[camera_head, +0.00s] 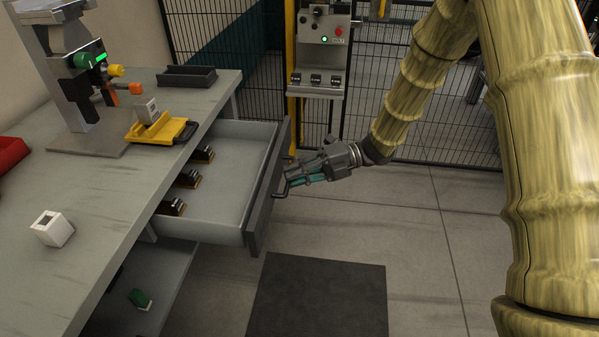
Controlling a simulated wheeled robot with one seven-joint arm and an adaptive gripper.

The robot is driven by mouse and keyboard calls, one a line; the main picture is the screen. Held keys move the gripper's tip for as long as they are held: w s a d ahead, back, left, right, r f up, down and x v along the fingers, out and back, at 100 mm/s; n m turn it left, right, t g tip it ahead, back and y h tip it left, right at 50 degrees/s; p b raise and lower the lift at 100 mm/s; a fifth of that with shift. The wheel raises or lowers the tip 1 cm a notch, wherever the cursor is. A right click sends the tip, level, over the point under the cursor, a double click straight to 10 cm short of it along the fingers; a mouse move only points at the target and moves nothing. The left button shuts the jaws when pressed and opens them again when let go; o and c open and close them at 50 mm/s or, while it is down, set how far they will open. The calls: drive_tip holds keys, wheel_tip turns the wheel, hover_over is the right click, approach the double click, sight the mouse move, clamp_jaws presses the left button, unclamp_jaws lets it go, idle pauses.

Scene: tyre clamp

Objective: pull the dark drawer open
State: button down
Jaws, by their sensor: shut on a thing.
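The dark-fronted drawer (262,212) stands pulled out from under the grey workbench, its light interior showing. Several small dark blocks on brownish bases lie in a row along its inner left side. A dark bar handle (279,193) sits on the outer face of the drawer front. My gripper (289,183) is to the right of the drawer front, with its fingers shut on the handle. The exact finger contact is small and partly hidden.
The workbench (105,215) holds a press-like machine (75,85), a yellow fixture (160,131), a dark tray (186,76) and a white block (52,229). A control post (320,50) and mesh fence stand behind. A dark mat (318,298) lies on open floor.

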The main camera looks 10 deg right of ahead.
drive_tip(key=shift+s+d, duration=0.15)
drive_tip(key=shift+d, duration=0.1)
drive_tip(key=c, duration=1.5)
unclamp_jaws()
drive_tip(key=v, duration=1.2)
drive_tip(key=shift+d, duration=0.1)
